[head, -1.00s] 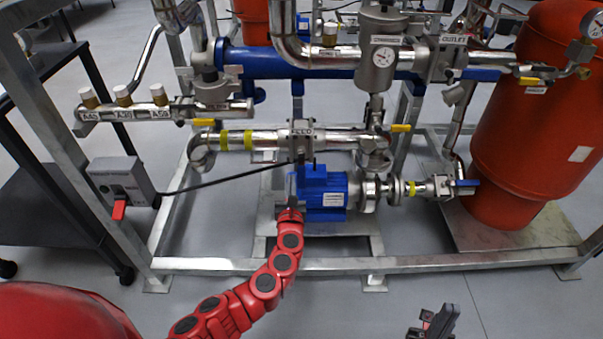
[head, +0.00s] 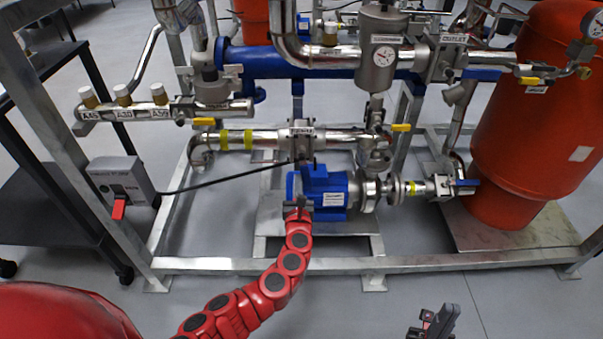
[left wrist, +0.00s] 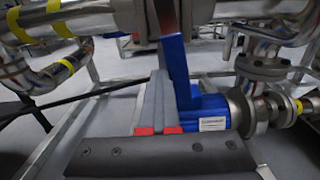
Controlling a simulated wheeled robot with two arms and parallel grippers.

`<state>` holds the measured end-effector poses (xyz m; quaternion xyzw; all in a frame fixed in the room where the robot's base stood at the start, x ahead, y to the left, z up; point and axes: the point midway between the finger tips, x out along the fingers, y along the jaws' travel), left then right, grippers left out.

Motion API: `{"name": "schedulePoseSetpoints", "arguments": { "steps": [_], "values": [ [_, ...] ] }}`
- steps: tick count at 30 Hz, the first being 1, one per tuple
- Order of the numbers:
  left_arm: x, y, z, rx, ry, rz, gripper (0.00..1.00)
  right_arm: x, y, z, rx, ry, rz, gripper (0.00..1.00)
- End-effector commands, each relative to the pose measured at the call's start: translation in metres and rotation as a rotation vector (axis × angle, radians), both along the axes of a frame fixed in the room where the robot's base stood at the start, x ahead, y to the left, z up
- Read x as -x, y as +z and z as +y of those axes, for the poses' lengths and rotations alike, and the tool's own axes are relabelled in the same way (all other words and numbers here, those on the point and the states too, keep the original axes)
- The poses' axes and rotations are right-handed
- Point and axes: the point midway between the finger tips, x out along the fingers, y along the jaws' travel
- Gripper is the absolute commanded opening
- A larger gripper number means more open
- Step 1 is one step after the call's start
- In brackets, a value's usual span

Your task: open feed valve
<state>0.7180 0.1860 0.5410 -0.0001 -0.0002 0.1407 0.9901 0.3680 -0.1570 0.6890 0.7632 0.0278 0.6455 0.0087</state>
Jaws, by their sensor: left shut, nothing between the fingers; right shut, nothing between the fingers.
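The feed valve (head: 302,140) sits in the silver pipe above the blue pump (head: 325,190); its label is small and blurred. In the left wrist view a flat blue lever (left wrist: 178,72) hangs steeply down from the pipe, in front of the pump (left wrist: 207,113). My left gripper (head: 300,203) is shut and empty in front of the pump's left end. In the left wrist view its closed grey fingers (left wrist: 158,80) are just left of the blue lever; I cannot tell whether they touch it. My right gripper (head: 435,318) is shut and empty at the bottom edge, away from the pipework.
The skid's steel frame rail (head: 310,265) runs across below the pump. A grey switch box (head: 125,182) with a red handle is at left, its black cable running toward the valve. A red tank (head: 530,130) stands at right. Yellow-handled valves (head: 401,127) sit nearby.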

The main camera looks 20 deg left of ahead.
Motion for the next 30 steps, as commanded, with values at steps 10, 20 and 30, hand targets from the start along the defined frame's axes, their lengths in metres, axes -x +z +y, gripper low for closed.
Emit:
{"name": "schedulePoseSetpoints", "arguments": {
  "steps": [10,20,30],
  "values": [
    [-0.004,-0.002,-0.017,0.0,-0.003,0.001,0.0,0.0,-0.003,0.0,0.0,0.0,0.0,0.0],
    [-0.006,0.001,-0.024,0.001,-0.004,0.0,0.0,0.0,-0.002,0.0,0.0,0.0,0.0,0.0],
    [-0.012,0.007,-0.044,0.003,-0.005,-0.001,0.0,0.0,0.0,0.0,0.0,0.0,0.0,0.0]
  ]
}}
